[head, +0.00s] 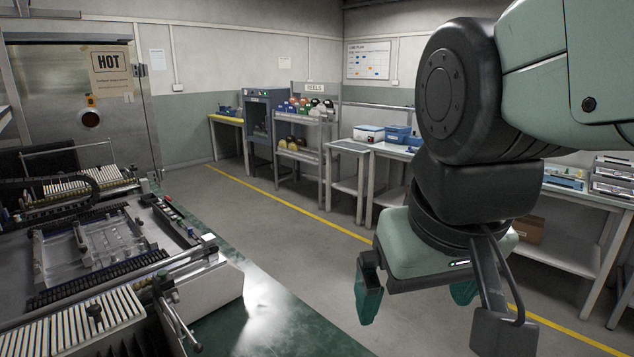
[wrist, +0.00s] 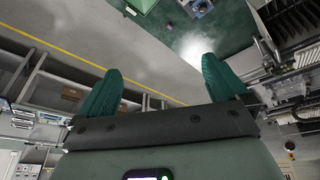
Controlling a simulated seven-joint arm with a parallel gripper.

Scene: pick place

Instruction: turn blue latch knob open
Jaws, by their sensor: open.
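I cannot make out a blue latch knob in either view. My gripper (head: 416,292) hangs in the right half of the head view, its two teal fingers wide apart and empty, over the grey floor. In the wrist view my gripper (wrist: 160,70) also shows open, with nothing between the fingers. A small grey and blue device (wrist: 199,8) lies on the green tabletop at the top edge of the wrist view; it is too small and cut off to identify. My gripper is apart from everything.
A machine with trays and rails (head: 105,245) stands on the green-topped table (head: 265,315) at the left. Shelves (head: 303,130) and benches with blue boxes (head: 397,133) line the back. The floor between is clear.

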